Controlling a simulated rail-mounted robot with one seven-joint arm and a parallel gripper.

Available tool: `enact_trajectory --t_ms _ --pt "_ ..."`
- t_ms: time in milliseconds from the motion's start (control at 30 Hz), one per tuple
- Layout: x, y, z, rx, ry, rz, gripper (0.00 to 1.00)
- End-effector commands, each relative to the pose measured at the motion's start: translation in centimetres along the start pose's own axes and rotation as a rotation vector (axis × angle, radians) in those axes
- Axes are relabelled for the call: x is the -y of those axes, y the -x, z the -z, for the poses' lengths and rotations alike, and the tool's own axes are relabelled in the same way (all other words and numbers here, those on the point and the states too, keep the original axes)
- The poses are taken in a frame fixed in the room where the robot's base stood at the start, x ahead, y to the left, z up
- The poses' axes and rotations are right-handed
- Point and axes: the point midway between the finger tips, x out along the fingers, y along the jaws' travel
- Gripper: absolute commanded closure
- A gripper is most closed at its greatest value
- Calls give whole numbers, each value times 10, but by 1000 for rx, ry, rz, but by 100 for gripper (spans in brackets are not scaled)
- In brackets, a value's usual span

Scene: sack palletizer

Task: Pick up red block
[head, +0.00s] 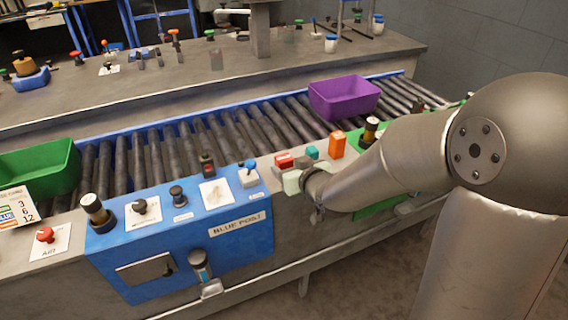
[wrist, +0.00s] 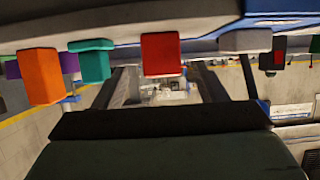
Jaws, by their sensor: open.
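In the wrist view the red block (wrist: 161,54) hangs from the upper edge, as that view looks upside down. My gripper (wrist: 163,70) is open, its two dark fingers showing to the left and right of the red block in the picture. Whether the block is between the fingers or beyond their tips, I cannot tell. In the head view my arm's end is just in front of the red block, and the fingers are hard to make out.
A teal block (head: 312,153) and an orange block (head: 337,145) stand close to the right of the red one. A purple bin (head: 344,98) and a green bin (head: 40,168) sit on the conveyor. The blue panel (head: 180,245) carries knobs and switches.

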Motion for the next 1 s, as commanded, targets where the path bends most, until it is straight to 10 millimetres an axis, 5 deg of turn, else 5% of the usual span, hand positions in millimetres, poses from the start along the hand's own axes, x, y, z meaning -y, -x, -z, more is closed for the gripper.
enact_trajectory --t_ms 300,600,633,800,1000 --pt "3 -44 -4 1 -2 1 35" --pt "2 -49 -3 0 -1 0 35" --pt "2 -49 -3 0 -1 0 37" --pt "2 -49 -3 0 -1 0 84" --pt "2 -49 -3 0 -1 0 83"
